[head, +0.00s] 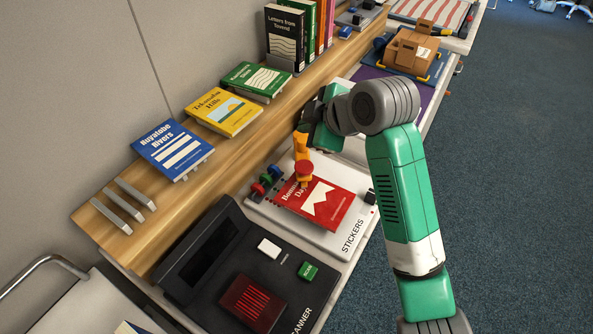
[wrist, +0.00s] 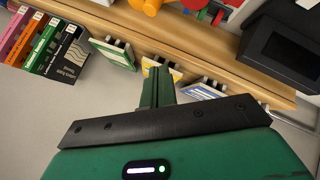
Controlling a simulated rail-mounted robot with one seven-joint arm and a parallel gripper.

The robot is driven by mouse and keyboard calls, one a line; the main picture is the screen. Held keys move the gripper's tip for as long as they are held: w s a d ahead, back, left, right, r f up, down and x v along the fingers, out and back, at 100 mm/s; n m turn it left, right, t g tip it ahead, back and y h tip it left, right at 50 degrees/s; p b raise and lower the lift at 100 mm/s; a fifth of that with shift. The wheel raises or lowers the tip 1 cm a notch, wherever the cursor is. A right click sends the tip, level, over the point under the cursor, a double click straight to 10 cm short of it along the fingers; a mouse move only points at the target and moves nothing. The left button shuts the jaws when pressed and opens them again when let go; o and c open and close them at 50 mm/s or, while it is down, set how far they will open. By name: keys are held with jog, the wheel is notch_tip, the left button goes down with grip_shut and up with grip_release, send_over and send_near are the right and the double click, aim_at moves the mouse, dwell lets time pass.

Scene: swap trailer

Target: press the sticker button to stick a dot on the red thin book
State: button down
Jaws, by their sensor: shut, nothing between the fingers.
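The red thin book (head: 328,214) lies flat on the white STICKERS station (head: 325,240) in the head view. An orange arm with a round red-orange cap (head: 304,171) stands over the book's upper part and hides some of it. Small red, green and blue knobs (head: 266,181) sit at the station's left edge. Orange, red, green and blue parts show at the top of the wrist view. My gripper (wrist: 160,74) is shut and empty in the wrist view, with its fingers over the shelf edge. In the head view my wrist is beyond the station, fingertips hidden.
A wooden shelf (head: 170,215) holds blue (head: 172,149), yellow (head: 224,111) and green (head: 256,80) books on stands, plus several upright books. A black scanner (head: 225,265) stands in front of the station. A brown box (head: 403,50) lies farther back. Blue floor is open at right.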

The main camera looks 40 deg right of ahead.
jog(key=shift+s+d+f, duration=0.15)
jog(key=shift+d, duration=0.05)
jog(key=b, duration=0.6)
send_over(308, 169)
notch_tip(308, 169, down, 8)
jog(key=shift+r, duration=0.1)
jog(key=shift+f, duration=0.5)
jog(key=shift+f, duration=0.1)
dwell(1.3)
jog(key=shift+f, duration=0.3)
